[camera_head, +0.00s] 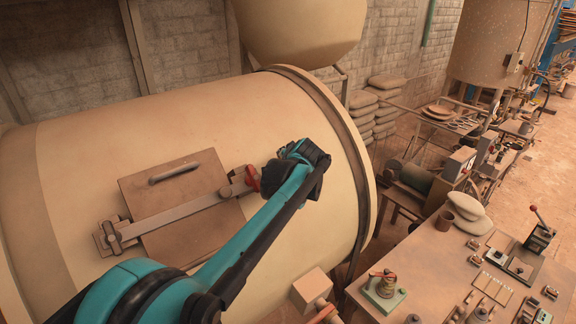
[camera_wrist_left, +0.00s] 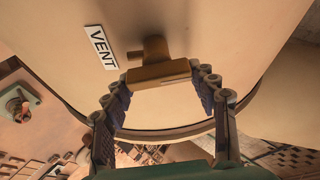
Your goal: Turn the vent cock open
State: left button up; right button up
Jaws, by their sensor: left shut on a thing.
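The vent cock shows in the left wrist view as a brown bar handle (camera_wrist_left: 160,74) on a short stem, standing out from the cream tank (camera_wrist_left: 220,40). A white label reading VENT (camera_wrist_left: 102,47) is beside it. My left gripper (camera_wrist_left: 163,79) has one finger at each end of the handle and is shut on it. The handle lies nearly level across that picture. In the head view my left gripper (camera_head: 312,165) is at the tank's side (camera_head: 200,100) near its rim, and the cock is hidden behind it. My right gripper is out of view.
A hatch plate (camera_head: 170,200) with a clamp bar (camera_head: 180,212) and a red-ended part (camera_head: 252,178) is on the tank, left of my gripper. A workbench (camera_head: 425,262) with several fittings and a red-knobbed lever (camera_head: 538,232) stands at right. Sacks (camera_head: 385,100) are stacked behind.

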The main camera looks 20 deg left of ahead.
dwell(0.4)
pick_arm(q)
jog(key=o, duration=1.2)
jog(key=shift+c, duration=0.2)
jog(key=v, duration=1.2)
jog(key=shift+w+f, duration=0.1)
